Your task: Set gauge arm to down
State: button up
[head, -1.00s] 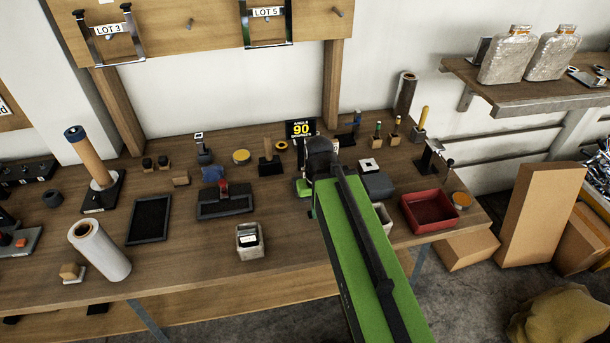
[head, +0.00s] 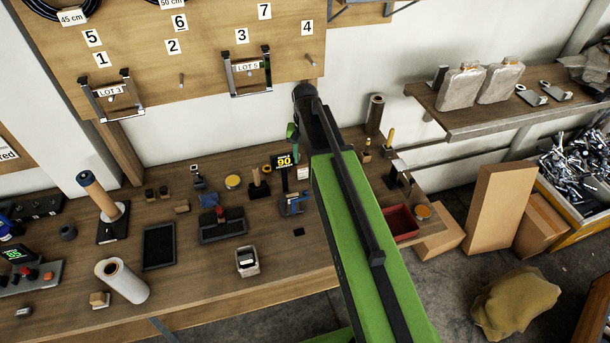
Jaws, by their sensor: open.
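My gripper (head: 293,132) is at the end of my green arm, raised above the back of the bench, just above and right of the display. It is open and apart from the display. My arm hides part of the bench to the right.
The wooden bench (head: 200,275) holds several small tools, a black tray (head: 158,246) and a red tray (head: 402,222). A lot-marked metal frame (head: 247,72) hangs on the board close to the left of my arm. A wall shelf (head: 470,118) is at right.

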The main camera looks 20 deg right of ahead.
notch_tip(320, 180, down, 18)
jog(key=b, duration=1.8)
jog(key=shift+r, duration=0.2)
jog(key=shift+r, duration=0.1)
grip_shut()
